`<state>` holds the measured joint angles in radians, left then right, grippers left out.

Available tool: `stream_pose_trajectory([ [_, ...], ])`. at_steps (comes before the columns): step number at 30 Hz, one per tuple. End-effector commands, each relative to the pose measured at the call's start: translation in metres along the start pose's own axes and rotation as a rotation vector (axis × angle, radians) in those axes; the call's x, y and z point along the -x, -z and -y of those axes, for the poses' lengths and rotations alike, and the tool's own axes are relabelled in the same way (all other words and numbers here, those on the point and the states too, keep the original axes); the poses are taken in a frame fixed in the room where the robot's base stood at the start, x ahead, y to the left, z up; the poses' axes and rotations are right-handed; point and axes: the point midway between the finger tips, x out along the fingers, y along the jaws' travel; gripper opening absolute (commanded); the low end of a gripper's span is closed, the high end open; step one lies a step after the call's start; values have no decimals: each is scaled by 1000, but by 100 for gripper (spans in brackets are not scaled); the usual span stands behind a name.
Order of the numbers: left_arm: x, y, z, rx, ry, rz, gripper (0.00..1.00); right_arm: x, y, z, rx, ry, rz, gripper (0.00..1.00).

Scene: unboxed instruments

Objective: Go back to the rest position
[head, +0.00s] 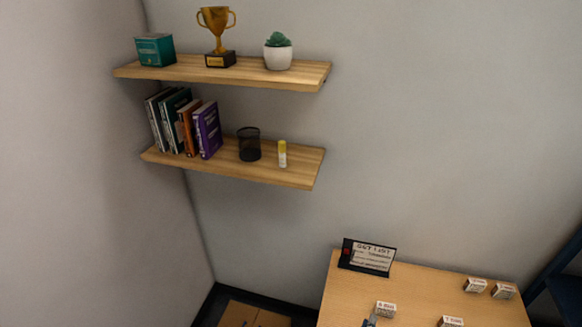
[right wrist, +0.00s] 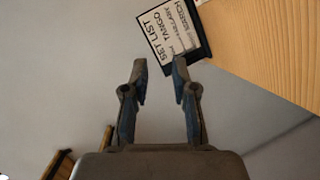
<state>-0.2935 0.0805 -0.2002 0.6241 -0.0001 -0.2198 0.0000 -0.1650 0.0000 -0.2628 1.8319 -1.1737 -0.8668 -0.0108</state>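My right gripper (right wrist: 160,66) is open in the right wrist view, with its two fingers apart and nothing between them. In the head view only a small part of the right gripper (head: 370,319) shows at the bottom edge, by the left part of the wooden table (head: 345,296). My left gripper is in neither view.
A set list sign (head: 367,257) stands at the table's back left corner; it also shows beyond the fingers in the wrist view (right wrist: 168,30). Small labelled boxes (head: 386,309) sit on the table. Two wall shelves (head: 240,172) hold books, a cup and a trophy.

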Motion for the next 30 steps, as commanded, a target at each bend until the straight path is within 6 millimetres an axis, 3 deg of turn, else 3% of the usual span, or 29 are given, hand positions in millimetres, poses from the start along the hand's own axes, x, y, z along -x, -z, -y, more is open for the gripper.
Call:
stream_pose_trajectory([
  [6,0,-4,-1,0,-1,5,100,37,-69,17,-245,226,201,27],
  [12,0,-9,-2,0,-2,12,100,91,-107,37,-424,485,352,27],
  [18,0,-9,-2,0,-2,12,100,146,-120,48,-515,708,435,27],
  [26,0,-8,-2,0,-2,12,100,212,-124,49,-561,958,490,27],
  [30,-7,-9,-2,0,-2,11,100,196,-132,87,-554,969,505,27],
])
